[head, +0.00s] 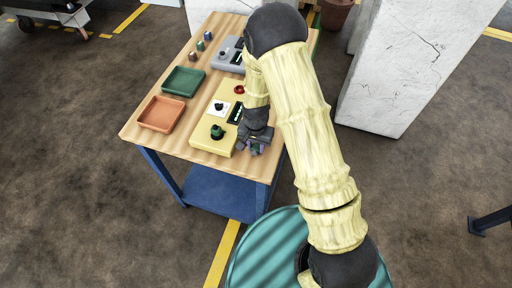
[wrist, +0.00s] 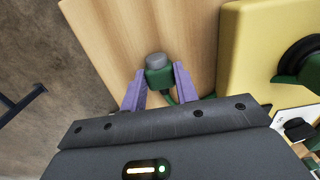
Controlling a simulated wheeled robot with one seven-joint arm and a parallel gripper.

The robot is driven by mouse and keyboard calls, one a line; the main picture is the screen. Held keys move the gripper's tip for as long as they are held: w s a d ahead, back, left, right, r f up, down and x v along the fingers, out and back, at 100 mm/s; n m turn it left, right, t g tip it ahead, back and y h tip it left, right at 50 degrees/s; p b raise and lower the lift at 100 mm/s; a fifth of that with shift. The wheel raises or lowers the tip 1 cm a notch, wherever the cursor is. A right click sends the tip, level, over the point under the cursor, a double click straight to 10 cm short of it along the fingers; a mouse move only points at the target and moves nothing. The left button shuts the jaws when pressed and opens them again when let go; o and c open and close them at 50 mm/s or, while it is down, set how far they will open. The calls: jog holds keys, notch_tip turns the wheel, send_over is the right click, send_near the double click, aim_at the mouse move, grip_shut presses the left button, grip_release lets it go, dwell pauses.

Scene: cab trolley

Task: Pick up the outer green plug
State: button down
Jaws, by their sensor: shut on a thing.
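The green plug (wrist: 158,77) with a grey end shows in the wrist view between the two purple fingers of my gripper (wrist: 158,88). The fingers touch it from both sides, and my gripper is shut on it. A green strand runs from beside the plug toward the right finger. The pale wooden tabletop shows behind the plug; I cannot tell whether the plug touches it. In the head view my gripper (head: 252,147) is at the table's right edge, beside the yellow box (head: 202,135), and mostly hides the plug.
A grey box (head: 228,57) and several small blocks are farther back. A white pillar (head: 400,70) stands right.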

aim_at(256, 146)
notch_tip(256, 146, up, 10)
jog(key=b, duration=0.2)
dwell(0.4)
jog(key=shift+w+d, duration=0.1)
dwell(0.6)
